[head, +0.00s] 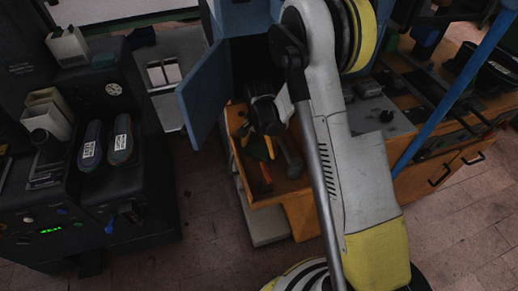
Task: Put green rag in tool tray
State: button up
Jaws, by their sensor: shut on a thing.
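The tool tray looks like the open wooden box (278,198) in the middle of the head view, with orange-handled and grey tools inside. My gripper (267,126) is a dark shape above the tray's far part, below the bulky arm. My arm hides the area right of the tray.
A blue cabinet door (204,94) stands open just left of the tray. A black machine (120,205) with two shoe-sole shapes is at the left. A wooden workbench (440,165) and a slanted blue pole (455,88) are at the right. Brick floor shows in front.

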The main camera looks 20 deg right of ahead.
jog(key=o, duration=0.9)
jog(key=shift+o, duration=0.2)
notch_tip(320, 180, up, 12)
jog(key=p, duration=0.5)
notch_tip(320, 180, up, 8)
jog(key=n+t, duration=0.1)
jog(key=n, duration=0.1)
send_over(259, 148)
jog(key=s, duration=0.3)
jog(key=s+r+n+t, duration=0.3)
jog(key=s+r, duration=0.3)
jog(key=s, duration=0.3)
jog(key=s+r+n+t, duration=0.3)
jog(key=s+r, duration=0.4)
jog(key=s, duration=0.3)
jog(key=shift+r+n, duration=0.15)
jog(key=shift+n, duration=0.35)
